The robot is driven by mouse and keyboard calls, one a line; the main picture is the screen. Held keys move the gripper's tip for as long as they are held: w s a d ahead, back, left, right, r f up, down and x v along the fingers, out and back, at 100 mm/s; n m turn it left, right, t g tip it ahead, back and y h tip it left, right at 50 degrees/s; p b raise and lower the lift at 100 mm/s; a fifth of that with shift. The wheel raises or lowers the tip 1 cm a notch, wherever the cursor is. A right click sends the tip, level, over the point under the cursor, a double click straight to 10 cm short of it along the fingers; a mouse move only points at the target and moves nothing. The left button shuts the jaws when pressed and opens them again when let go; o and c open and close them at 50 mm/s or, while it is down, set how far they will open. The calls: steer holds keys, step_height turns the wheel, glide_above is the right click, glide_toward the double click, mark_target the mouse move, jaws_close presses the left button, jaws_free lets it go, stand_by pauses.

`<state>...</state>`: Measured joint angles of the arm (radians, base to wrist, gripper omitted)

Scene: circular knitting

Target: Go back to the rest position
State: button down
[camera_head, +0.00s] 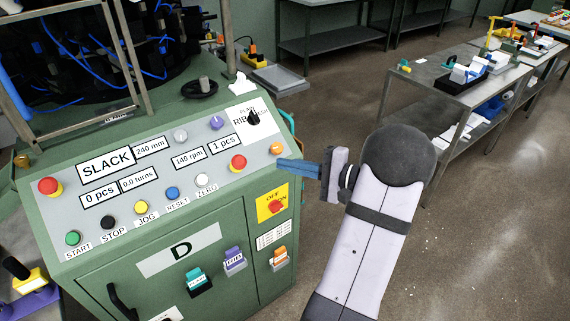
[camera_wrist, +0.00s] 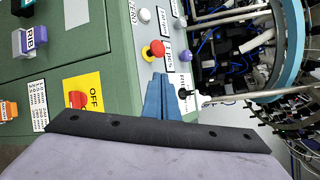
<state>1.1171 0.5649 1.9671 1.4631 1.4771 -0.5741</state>
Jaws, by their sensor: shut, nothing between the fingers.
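My gripper (camera_head: 284,168) is at the right edge of the green machine's control panel (camera_head: 130,232), with its blue fingers together and nothing between them. Its fingertips point left toward the panel, near the right-hand red button (camera_head: 238,162) and a small orange knob (camera_head: 277,149). I cannot tell whether they touch the panel. In the wrist view the closed fingers (camera_wrist: 160,80) point up the picture, just below the red button (camera_wrist: 153,50). My pale forearm comes up from the bottom of the head view.
The knitting machine (camera_head: 90,60) with blue yarns stands behind the panel. A red switch on a yellow plate (camera_head: 266,214) and coloured holders, one purple (camera_head: 235,257), are on the machine front. A metal table (camera_head: 436,92) with tools stands at right. The floor (camera_head: 480,250) right of my arm is clear.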

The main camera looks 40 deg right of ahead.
stand_by(0.4)
steer(key=s+a+f+m+g+h, duration=0.1)
steer(key=s+a+f+g, duration=0.1)
steer(key=s+f+g, duration=0.4)
steer(key=s+a+f+m+g, duration=0.1)
steer(key=s+a+f, duration=0.15)
steer(key=f, duration=0.65)
steer(key=s+a+f+n+g+h, duration=0.1)
steer(key=s+a+f+n+g, duration=0.15)
steer(key=s, duration=0.35)
steer(key=s+a+f+n+g, duration=0.1)
steer(key=s+f+g, duration=0.1)
steer(key=s+g, duration=0.3)
steer(key=w+a+r+n+h+p, duration=0.1)
steer(key=a+r+n+h+p, duration=0.1)
steer(key=a+r+n, duration=0.3)
steer(key=w+a+r+n+h+p, duration=0.1)
steer(key=a+r+n+h+p, duration=0.1)
steer(key=a+r+n, duration=0.4)
steer(key=a+n+h, duration=0.1)
steer(key=a+n, duration=0.3)
steer(key=shift+w+a+h, duration=0.2)
steer(key=shift+a+h, duration=0.05)
steer(key=shift+h, duration=0.05)
